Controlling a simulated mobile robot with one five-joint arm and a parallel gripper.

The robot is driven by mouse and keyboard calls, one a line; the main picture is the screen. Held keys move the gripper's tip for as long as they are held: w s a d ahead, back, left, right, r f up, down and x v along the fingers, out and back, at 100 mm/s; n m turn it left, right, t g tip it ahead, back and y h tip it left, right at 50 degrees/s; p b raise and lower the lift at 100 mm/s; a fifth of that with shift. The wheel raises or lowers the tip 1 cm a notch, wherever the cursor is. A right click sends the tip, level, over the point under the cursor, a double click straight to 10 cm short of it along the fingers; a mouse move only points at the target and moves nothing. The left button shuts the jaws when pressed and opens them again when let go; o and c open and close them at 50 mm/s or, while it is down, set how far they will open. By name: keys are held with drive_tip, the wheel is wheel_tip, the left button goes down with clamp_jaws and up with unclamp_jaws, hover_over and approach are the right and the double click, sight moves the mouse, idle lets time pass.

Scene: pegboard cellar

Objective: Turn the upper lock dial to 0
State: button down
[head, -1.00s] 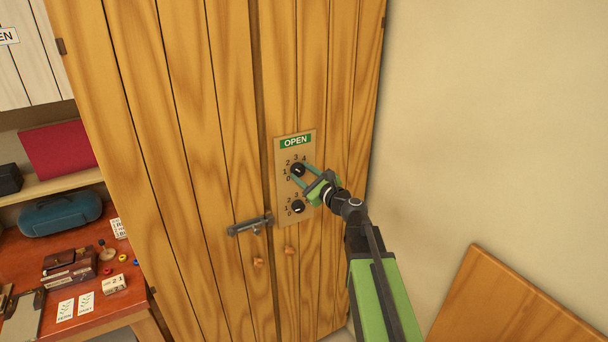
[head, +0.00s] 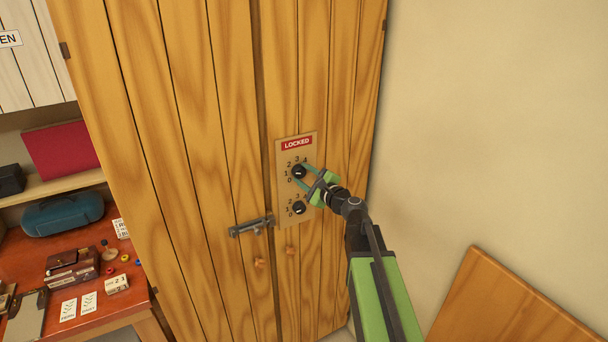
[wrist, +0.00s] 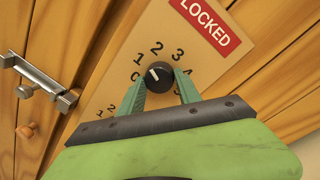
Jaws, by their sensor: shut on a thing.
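The upper lock dial (head: 298,171) is a round black knob on a tan panel (head: 283,217) on the wooden cabinet door. In the wrist view the upper dial (wrist: 160,77) has a white mark that points up and left, near the 1. My gripper (wrist: 161,84) is shut on this dial, with a green finger on each side of it. In the head view my gripper (head: 302,174) reaches in from the right. The lower dial (head: 298,208) is below, clear of the fingers. A red sign (head: 297,143) above the dials reads LOCKED.
A red-brown desk (head: 25,260) with small items stands at the left. A wooden board (head: 510,310) is at the lower right, by the bare wall.

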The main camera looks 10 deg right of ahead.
drive_tip(key=n+p, duration=0.1)
drive_tip(key=n, duration=0.5)
drive_tip(key=shift+a+r+h, duration=0.1)
drive_tip(key=shift+h, duration=0.3)
drive_tip(key=n, duration=0.5)
drive_tip(key=shift+n+h, duration=0.4)
drive_tip(key=c, duration=0.8)
unclamp_jaws()
drive_tip(key=shift+c, duration=0.2)
drive_tip(key=shift+s+p, duration=0.15)
drive_tip(key=shift+p, duration=0.15)
